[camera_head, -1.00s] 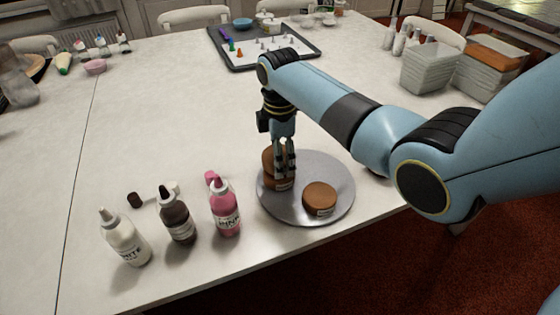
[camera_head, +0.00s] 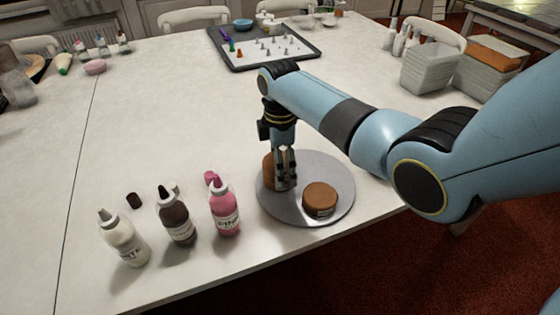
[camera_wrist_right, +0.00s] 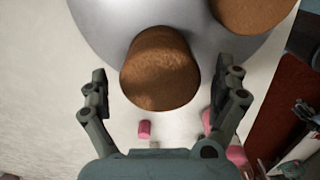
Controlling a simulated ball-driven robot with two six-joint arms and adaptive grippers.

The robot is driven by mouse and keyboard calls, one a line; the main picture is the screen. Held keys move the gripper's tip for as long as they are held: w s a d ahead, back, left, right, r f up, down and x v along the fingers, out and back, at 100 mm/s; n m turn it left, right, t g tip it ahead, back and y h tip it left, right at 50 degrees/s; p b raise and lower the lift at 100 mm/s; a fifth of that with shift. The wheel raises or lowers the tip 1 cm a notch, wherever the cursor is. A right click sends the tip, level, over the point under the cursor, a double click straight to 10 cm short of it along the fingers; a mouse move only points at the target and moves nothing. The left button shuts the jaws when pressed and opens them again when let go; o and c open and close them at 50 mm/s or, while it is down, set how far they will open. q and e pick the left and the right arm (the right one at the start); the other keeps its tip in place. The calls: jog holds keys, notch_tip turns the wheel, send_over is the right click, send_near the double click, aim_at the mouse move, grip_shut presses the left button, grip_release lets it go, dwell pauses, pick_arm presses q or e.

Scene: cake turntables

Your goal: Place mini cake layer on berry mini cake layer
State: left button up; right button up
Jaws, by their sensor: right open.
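A round grey turntable (camera_head: 338,170) stands near the table's front edge. Two brown round cake pieces are on it. One cake layer (camera_head: 320,196) sits to the right with a small label on its side. The other brown cake (camera_head: 269,172) is at the left, partly hidden by my right gripper (camera_head: 286,182). I cannot tell whether it is one layer or a stack, or which is the berry one. In the right wrist view this cake (camera_wrist_right: 160,70) lies between my open fingers, with gaps at both sides; the other layer (camera_wrist_right: 253,12) is at the top right. My left gripper is out of view.
White (camera_head: 124,240), dark (camera_head: 177,218) and pink (camera_head: 224,210) bottles stand left of the turntable, close to it. A tray (camera_head: 264,46) with small pieces is at the back. The table's middle left is clear.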

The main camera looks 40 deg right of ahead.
notch_tip(320, 180, up, 12)
jog(key=p, duration=0.1)
jog(key=shift+r, duration=0.15)
dwell(0.6)
jog(key=s+a+f+m+t, duration=0.1)
jog(key=s+f+m, duration=0.35)
jog(key=s, duration=0.55)
jog(key=s+a+r+m+t, duration=0.1)
jog(key=s+r+m, duration=0.15)
jog(key=s, duration=0.25)
jog(key=s+a+r+m+t+h, duration=0.1)
jog(key=s+r+m, duration=0.15)
jog(key=s, duration=0.35)
jog(key=s+a+r+m+t, duration=0.1)
jog(key=s+r+m, duration=0.15)
jog(key=s, duration=0.25)
jog(key=s+d+f+m+g+b, duration=0.1)
jog(key=s+d+f+b, duration=0.15)
jog(key=f, duration=1.45)
jog(key=s+d+f+g+b, duration=0.1)
jog(key=f+b, duration=0.3)
jog(key=f, duration=1.4)
jog(key=s+f+g+b, duration=0.1)
jog(key=s+f+b, duration=0.2)
jog(key=s+f, duration=1.4)
jog(key=shift+d+f+b, duration=0.25)
jog(key=shift+f+b, duration=0.05)
jog(key=shift+f, duration=0.2)
